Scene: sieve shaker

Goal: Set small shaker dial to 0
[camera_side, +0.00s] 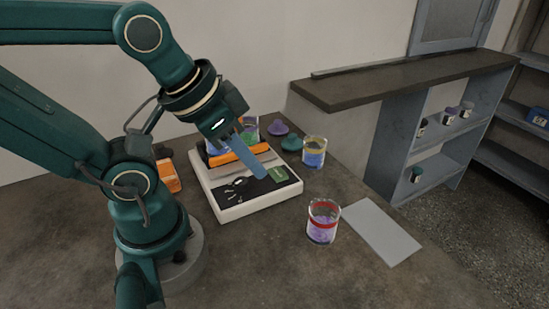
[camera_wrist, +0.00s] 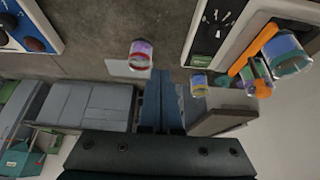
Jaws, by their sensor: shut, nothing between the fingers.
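A white shaker with a black front panel (camera_side: 262,191) stands on the bench right of my arm. White marks and a dark dial (camera_side: 238,184) show on the panel's left part, with a green label at its right; the dial's setting is too small to read. My gripper (camera_side: 262,174) is shut and empty, its blue fingers slanting down in front of the panel in the side view. In the wrist view the shut fingers (camera_wrist: 161,73) point up the picture, apart from the shaker panel (camera_wrist: 211,32) at upper right. Which shaker is the small one I cannot tell.
A jar with purple contents (camera_side: 322,222) stands in front of the shaker, beside a grey sheet (camera_side: 383,230). Another jar (camera_side: 314,152) and two lids stand behind. Shelves (camera_side: 430,125) stand right.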

